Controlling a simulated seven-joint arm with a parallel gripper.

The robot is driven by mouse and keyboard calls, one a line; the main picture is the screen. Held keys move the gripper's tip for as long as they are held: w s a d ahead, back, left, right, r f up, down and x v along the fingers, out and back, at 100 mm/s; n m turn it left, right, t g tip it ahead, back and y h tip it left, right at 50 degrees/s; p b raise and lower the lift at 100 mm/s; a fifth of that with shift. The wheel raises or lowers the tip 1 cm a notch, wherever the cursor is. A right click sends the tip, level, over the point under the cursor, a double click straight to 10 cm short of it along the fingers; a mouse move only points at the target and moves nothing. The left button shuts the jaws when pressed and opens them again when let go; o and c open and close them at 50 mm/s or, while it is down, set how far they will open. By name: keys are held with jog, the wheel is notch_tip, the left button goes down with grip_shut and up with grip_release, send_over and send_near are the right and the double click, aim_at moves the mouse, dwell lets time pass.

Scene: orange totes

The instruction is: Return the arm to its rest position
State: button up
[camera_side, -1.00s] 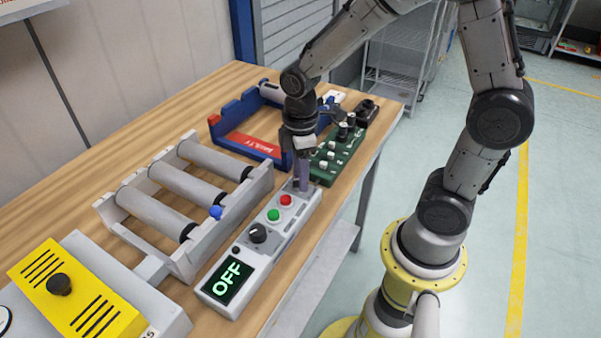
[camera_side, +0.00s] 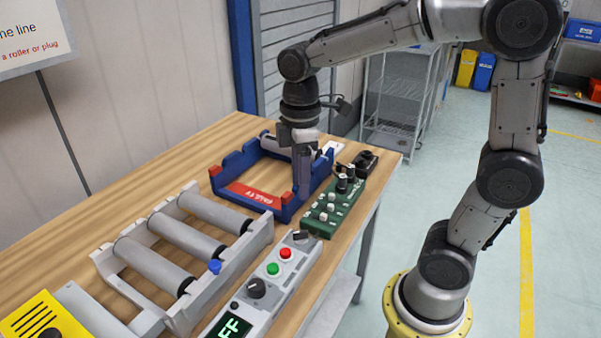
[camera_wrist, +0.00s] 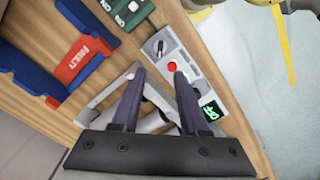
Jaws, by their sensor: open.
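My gripper (camera_side: 302,172) points down above the bench, in front of the blue rack in the side view. In the wrist view my gripper (camera_wrist: 158,88) shows two dark fingers spread apart with nothing between them. The fingers hang above the level of the control box (camera_side: 262,290), clear of it. My arm reaches in from the right, its upper links raised high.
A grey roller conveyor (camera_side: 160,225) stands left of the control box. A blue rack (camera_side: 228,168) with a red FAULTY label (camera_side: 252,194) is behind. A green switch board (camera_side: 318,222) lies at right. A yellow-topped unit (camera_side: 35,322) is at lower left. Bare wood (camera_side: 130,190) lies behind the conveyor.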

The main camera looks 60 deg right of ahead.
jog(key=shift+r, duration=0.65)
jog(key=s+m+t, duration=0.5)
jog(key=s+m, duration=0.4)
jog(key=s, duration=0.3)
jog(key=shift+s+a+r+t, duration=0.2)
jog(key=shift+a+r+t, duration=0.05)
jog(key=shift+r+t, duration=0.1)
